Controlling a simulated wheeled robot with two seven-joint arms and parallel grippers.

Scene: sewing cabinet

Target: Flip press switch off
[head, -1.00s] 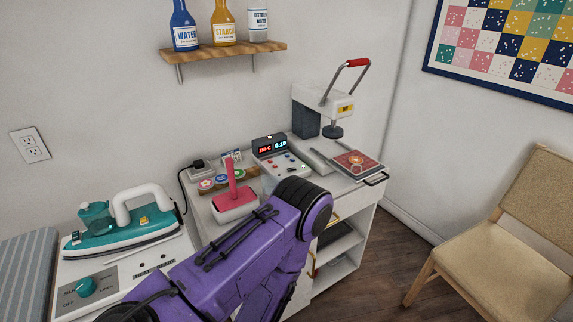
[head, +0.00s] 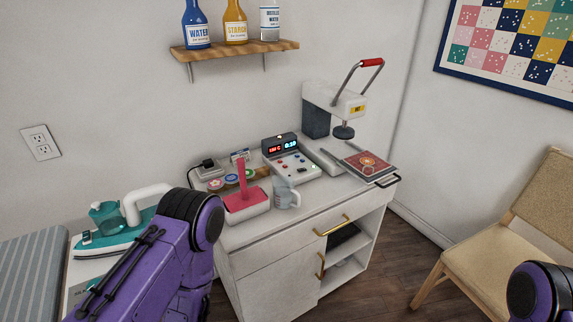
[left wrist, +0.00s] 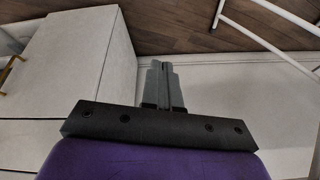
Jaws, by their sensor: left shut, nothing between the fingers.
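The press control box (head: 290,160) sits on the white cabinet top, with lit red and blue readouts, several small buttons and a green light (head: 313,166) at its right side. Which control is the press switch is too small to tell. The heat press (head: 334,110) stands right of the box, its red-gripped handle (head: 372,62) raised. My left arm fills the lower left of the head view, but its gripper is not visible there. In the left wrist view my left gripper (left wrist: 166,68) is shut and empty, clear of the control box. My right gripper is out of view.
A teal iron (head: 112,238) is at left. A red patterned pad (head: 366,163) lies on the press. A chair (head: 505,235) stands at right.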

